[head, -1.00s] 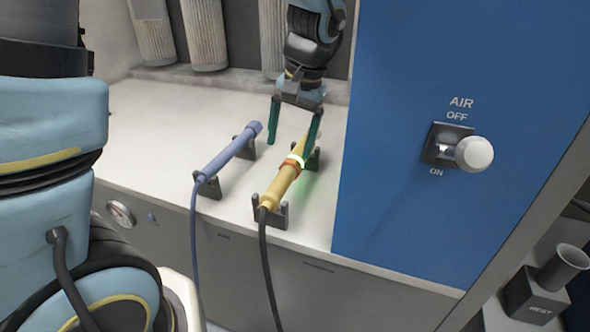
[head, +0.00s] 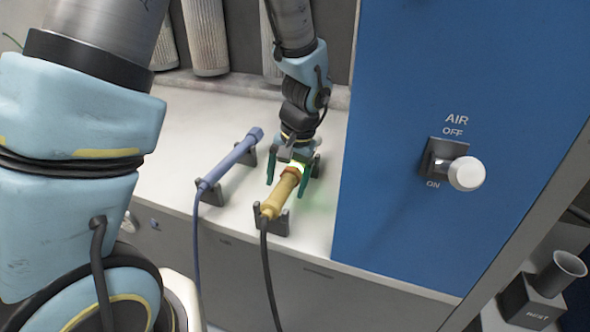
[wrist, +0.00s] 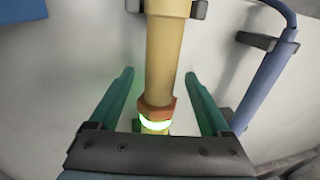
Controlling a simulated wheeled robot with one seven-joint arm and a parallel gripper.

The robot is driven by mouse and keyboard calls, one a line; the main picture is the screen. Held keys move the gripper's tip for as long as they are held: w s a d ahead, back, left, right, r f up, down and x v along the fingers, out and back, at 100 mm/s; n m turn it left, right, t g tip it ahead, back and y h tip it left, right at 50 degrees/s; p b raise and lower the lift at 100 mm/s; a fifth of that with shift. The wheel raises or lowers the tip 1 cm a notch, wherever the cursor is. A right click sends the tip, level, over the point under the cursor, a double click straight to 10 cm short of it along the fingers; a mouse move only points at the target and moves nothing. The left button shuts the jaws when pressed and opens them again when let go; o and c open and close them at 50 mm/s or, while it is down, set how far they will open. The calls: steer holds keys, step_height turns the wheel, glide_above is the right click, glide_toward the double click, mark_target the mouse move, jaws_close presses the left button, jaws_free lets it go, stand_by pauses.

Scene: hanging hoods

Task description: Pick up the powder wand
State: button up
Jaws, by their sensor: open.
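A yellow wand (head: 280,196) with an orange collar and a glowing green-white ring rests on dark cradles on the pale shelf, a dark hose running from its near end. A slimmer blue wand (head: 231,160) with a blue hose lies to its left on its own cradles. No label tells which is the powder wand. My gripper (head: 288,184) is open, its green fingers on either side of the yellow wand. In the wrist view the yellow wand (wrist: 166,60) runs between the fingers with a gap on each side. My gripper hides its far end in the head view.
A blue panel (head: 400,220) with an AIR knob (head: 466,174) stands close to the right of the yellow wand. Pale ribbed filters (head: 205,38) hang behind. A cup-like holder (head: 548,275) is at the lower right. The shelf left of the blue wand is clear.

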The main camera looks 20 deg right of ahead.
jaws_close()
stand_by(0.6)
